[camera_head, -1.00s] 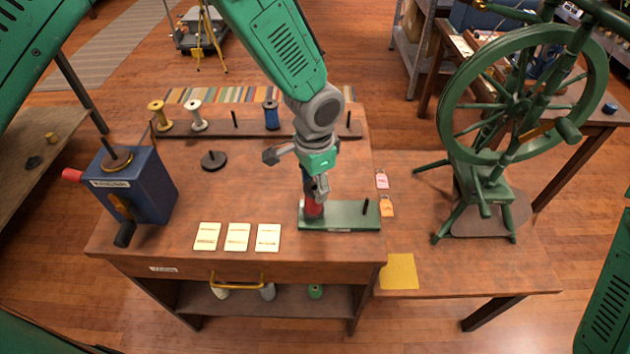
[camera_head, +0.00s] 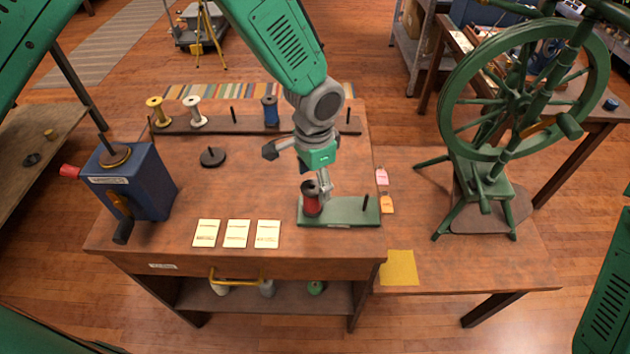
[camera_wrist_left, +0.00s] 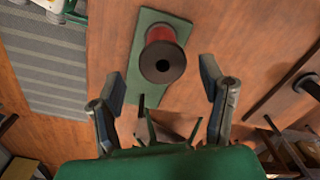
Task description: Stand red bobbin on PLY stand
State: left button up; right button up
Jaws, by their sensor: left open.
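The red bobbin (camera_head: 312,202) with dark ends stands upright at the left end of the green PLY stand (camera_head: 345,214). A bare dark peg (camera_head: 366,203) rises from the stand's right end. My left gripper (camera_head: 298,164) is open just above and behind the bobbin and holds nothing. In the left wrist view the bobbin (camera_wrist_left: 163,58) stands on the green stand (camera_wrist_left: 139,30), beyond the spread fingers (camera_wrist_left: 162,90) and apart from them. The peg under the bobbin is hidden. My right gripper is not in view.
A rack (camera_head: 180,127) at the back holds yellow, white and blue bobbins, with bare pegs. A blue box with a crank (camera_head: 140,185) stands at left, and three cards (camera_head: 237,233) lie in front. A green spinning wheel (camera_head: 530,95) stands at right. The tabletop's middle is mostly clear.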

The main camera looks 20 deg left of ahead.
pick_arm(q)
notch_tip(320, 180, up, 11)
dwell(0.3)
jog(key=shift+s+f, duration=0.1)
dwell(0.4)
